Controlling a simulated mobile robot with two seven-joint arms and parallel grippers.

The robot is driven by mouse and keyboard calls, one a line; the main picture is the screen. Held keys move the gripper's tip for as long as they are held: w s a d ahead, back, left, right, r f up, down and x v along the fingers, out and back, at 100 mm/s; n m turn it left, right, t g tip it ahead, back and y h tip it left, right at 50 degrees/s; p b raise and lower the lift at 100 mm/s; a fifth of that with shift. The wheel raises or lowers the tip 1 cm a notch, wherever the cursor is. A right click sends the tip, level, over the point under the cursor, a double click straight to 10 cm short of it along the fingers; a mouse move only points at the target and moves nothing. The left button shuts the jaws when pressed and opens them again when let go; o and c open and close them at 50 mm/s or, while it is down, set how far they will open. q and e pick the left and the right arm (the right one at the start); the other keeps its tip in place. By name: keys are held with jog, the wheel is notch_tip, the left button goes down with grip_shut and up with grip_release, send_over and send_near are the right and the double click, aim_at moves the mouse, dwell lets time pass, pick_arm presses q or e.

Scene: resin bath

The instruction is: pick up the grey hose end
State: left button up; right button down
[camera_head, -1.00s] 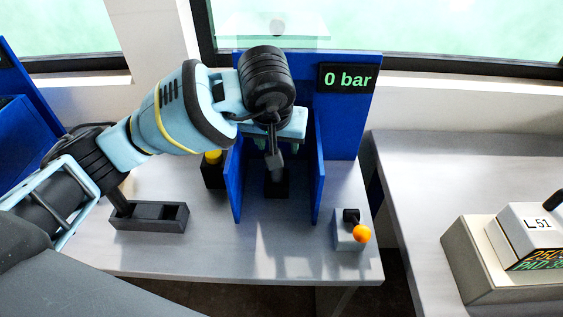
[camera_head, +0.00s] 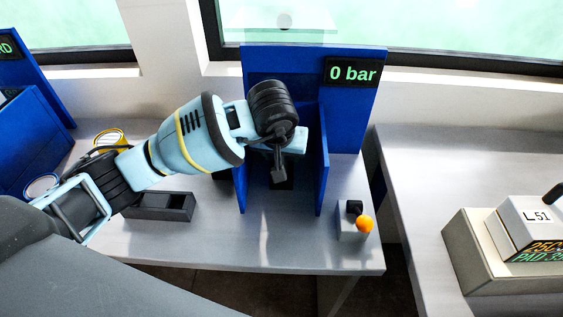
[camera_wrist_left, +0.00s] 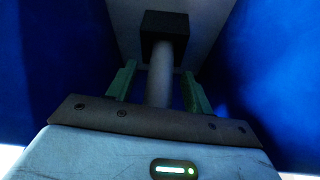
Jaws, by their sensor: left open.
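The grey hose end (camera_wrist_left: 160,78) shows in the left wrist view as an upright grey cylinder in front of a black block (camera_wrist_left: 164,30). My left gripper (camera_wrist_left: 159,69) is open. Its two green fingers stand on either side of the hose end, with a gap visible at each side. In the head view my left gripper (camera_head: 294,141) is down between the blue side walls of a bay, and the hose end is hidden there behind my wrist. My right gripper is not in view.
The blue side walls (camera_head: 321,165) stand close on both sides of my gripper. A "0 bar" display (camera_head: 352,72) is on the blue back panel. A box with an orange knob (camera_head: 364,224) is right of the bay, a black tray (camera_head: 160,206) to the left. The bench front is clear.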

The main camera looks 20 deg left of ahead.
pick_arm(q)
jog(key=shift+f, duration=0.1)
jog(key=c, duration=1.1)
jog(key=r, duration=0.7)
jog(key=shift+s+d, duration=0.1)
jog(key=shift+s, duration=0.15)
jog(key=s, duration=0.5)
jog(key=s+d, duration=0.1)
jog(key=s, duration=0.5)
jog(key=s+d, duration=0.1)
jog(key=s, duration=0.5)
jog(key=shift+s, duration=0.15)
